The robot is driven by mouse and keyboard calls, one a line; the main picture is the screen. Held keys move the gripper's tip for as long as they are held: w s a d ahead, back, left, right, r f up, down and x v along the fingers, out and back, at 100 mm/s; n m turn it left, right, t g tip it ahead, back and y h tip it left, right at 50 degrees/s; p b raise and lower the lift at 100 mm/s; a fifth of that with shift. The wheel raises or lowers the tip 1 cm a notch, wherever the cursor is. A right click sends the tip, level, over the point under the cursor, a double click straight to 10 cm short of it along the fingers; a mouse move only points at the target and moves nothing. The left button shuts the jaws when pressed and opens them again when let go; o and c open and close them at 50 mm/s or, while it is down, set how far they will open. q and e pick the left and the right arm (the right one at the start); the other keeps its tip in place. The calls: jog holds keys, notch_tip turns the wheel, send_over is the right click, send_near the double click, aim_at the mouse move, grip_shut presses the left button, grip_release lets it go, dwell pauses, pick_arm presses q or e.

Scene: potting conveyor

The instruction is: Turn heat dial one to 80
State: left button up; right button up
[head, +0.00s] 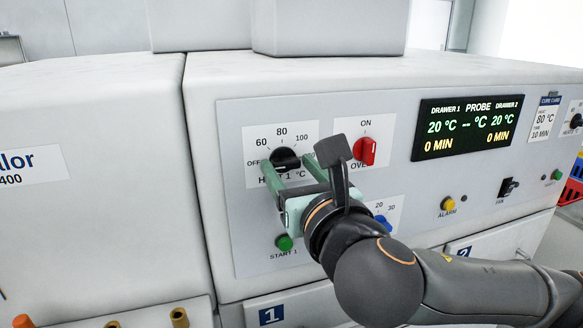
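The HEAT 1 dial (286,157) is a black knob on a white scale plate on the front panel. The scale reads OFF, 60, 80 and 100, with 80 at the top. The knob's bar appears to lie roughly sideways, towards OFF, but its pointer is too small to read surely. My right gripper (288,164) reaches the panel from below right. Its two green fingers stand apart, one on each side of the dial, with the knob between them and gaps seeming to show. Its palm hides part of the HEAT 1 label. My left gripper is out of view.
A red OVEN switch (363,151) sits right of the dial, close to my wrist. Below are a green START 1 button (284,243) and a blue dial (382,222), partly hidden. The display (467,128) reads 20 °C for both drawers. A yellow ALARM button (448,203) is farther right.

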grip_shut()
jog(key=shift+m, duration=0.3)
jog(key=m, duration=0.3)
jog(key=shift+m, duration=0.4)
jog(key=m+p, duration=0.1)
jog(key=m, duration=0.3)
jog(key=shift+d+m, duration=0.1)
jog(key=shift+m, duration=0.2)
jog(key=m+p, duration=0.1)
jog(key=m, duration=0.3)
jog(key=shift+f+m+p, duration=0.15)
jog(key=shift+m+p, duration=0.6)
jog(key=shift+m, duration=1.65)
